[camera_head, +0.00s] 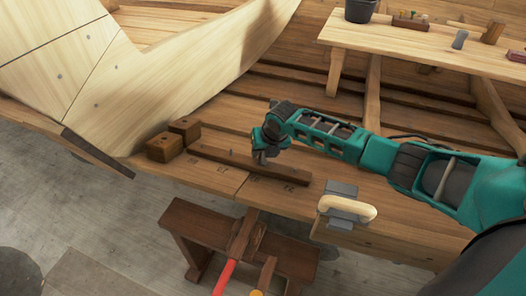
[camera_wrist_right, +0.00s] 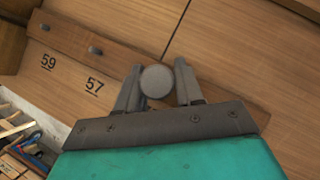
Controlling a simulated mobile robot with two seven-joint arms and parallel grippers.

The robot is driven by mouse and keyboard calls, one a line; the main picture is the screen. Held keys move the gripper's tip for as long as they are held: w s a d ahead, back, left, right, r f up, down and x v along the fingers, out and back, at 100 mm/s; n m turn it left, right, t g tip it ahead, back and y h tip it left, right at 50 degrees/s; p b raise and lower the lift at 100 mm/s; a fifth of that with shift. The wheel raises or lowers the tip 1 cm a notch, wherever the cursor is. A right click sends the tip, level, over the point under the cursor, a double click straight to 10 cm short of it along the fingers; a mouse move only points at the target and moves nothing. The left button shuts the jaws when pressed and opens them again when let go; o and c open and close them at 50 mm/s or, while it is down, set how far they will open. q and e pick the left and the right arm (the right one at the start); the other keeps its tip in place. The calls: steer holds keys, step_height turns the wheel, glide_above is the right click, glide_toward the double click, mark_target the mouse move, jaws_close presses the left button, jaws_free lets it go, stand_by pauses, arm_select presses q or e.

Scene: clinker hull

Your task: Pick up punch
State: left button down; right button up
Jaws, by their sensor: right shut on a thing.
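My right gripper (camera_head: 262,155) is over a long dark wooden strip (camera_head: 225,156) on the plank bench. In the right wrist view its two fingers (camera_wrist_right: 157,88) are shut on a punch (camera_wrist_right: 157,81), seen end-on as a round grey head. Its lower part is hidden, so I cannot tell whether it is still seated in the strip. My left gripper is not in view.
Two dark wooden blocks (camera_head: 164,147) sit at the strip's left end. A tool with a pale wooden handle (camera_head: 347,207) lies to the right near the bench edge. A sawhorse (camera_head: 190,222) stands below. A second bench (camera_head: 400,42) with a bucket (camera_head: 360,10) is behind.

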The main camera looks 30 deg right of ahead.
jaws_close()
steer(key=shift+r, duration=0.1)
